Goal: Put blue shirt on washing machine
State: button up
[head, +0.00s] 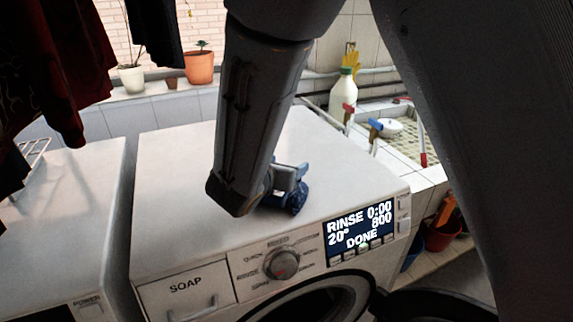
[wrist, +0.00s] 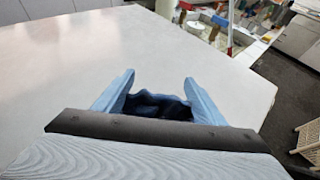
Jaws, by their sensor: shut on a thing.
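The washing machine (head: 180,215) stands in the middle of the head view, its white top mostly bare. Its top (wrist: 60,75) also fills much of the wrist view. My gripper (head: 290,180) is low over the top, near the control panel. It is shut on the blue shirt (head: 297,198), a small dark blue bundle that looks to be at the surface. In the wrist view the shirt (wrist: 158,106) shows as dark blue folds between the two light blue fingers of my gripper (wrist: 160,95). My arm hides part of the machine's top.
A second white machine (head: 70,190) stands at the left. Dark clothes (head: 60,70) hang at the upper left. Potted plants (head: 200,66) stand on the ledge behind. A white bottle (head: 343,97) and a tiled sink (head: 410,140) are at the back right. The round door (head: 430,305) is open.

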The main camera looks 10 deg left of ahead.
jog(key=o, duration=1.2)
jog(key=shift+f, duration=0.1)
jog(key=shift+s+a+r, duration=0.1)
jog(key=shift+s+r, duration=0.05)
jog(key=shift+r, duration=0.1)
notch_tip(320, 180, up, 4)
jog(key=b, duration=0.2)
send_over(269, 198)
jog(key=shift+a+r, duration=0.1)
jog(key=shift+r, duration=0.1)
